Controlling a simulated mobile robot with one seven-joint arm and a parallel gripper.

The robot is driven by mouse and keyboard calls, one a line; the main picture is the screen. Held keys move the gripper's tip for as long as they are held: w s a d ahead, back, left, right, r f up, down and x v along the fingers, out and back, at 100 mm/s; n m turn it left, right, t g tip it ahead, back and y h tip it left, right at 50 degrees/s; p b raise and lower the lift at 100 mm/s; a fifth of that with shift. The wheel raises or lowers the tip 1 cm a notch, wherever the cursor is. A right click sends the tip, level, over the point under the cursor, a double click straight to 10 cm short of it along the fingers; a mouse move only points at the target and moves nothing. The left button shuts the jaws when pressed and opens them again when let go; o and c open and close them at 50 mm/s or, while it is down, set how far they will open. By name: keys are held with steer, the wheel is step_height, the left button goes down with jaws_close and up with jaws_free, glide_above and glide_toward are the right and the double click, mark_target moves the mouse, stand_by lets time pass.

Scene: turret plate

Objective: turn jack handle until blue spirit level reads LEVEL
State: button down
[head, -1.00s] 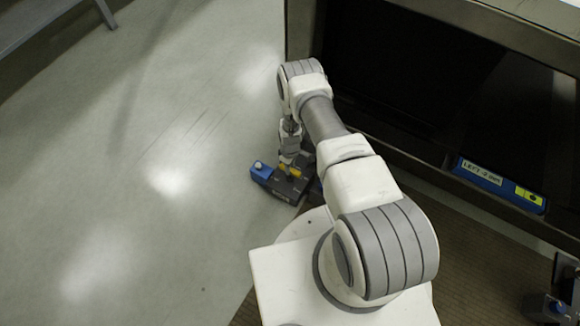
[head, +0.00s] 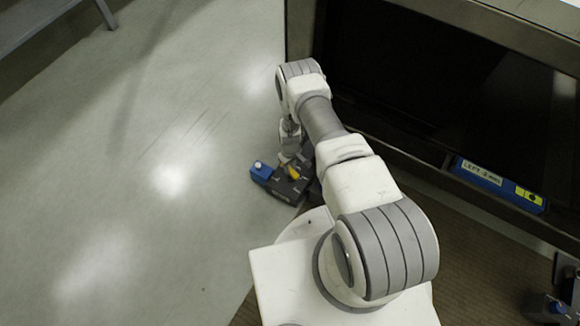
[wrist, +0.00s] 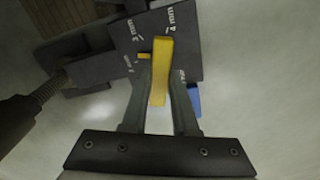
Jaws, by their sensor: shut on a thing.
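The jack (head: 285,190) is a dark block on the floor beside the frame's near corner. My gripper (wrist: 161,75) is shut on its yellow handle (wrist: 160,60), with a finger on each side; the handle also shows in the head view (head: 294,172). Printed marks including "3 mm" and "4 mm" lie on the jack's dark top plate (wrist: 185,45). The blue spirit level (head: 485,173) is on the frame's front edge at right. Its label seems to begin with "LEFT"; the rest is too small to read surely. Its yellow-green vial (head: 529,196) is at the right end.
A blue block with a knob (head: 260,172) sits at the jack's left end. The large dark frame (head: 420,150) stands behind and right of my arm. Another dark unit with a blue part (head: 556,307) is at lower right. The pale floor (head: 130,200) at left is open.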

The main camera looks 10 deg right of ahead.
steer(key=m, duration=0.4)
steer(key=shift+m, duration=0.3)
steer(key=m, duration=0.5)
steer(key=shift+m, duration=0.3)
steer(key=m, duration=0.9)
steer(key=shift+m, duration=0.5)
steer(key=c, duration=0.7)
jaws_free()
step_height(320, 180, up, 17)
steer(key=p, duration=0.6)
steer(key=shift+r+p, duration=0.2)
steer(key=shift+p, duration=0.15)
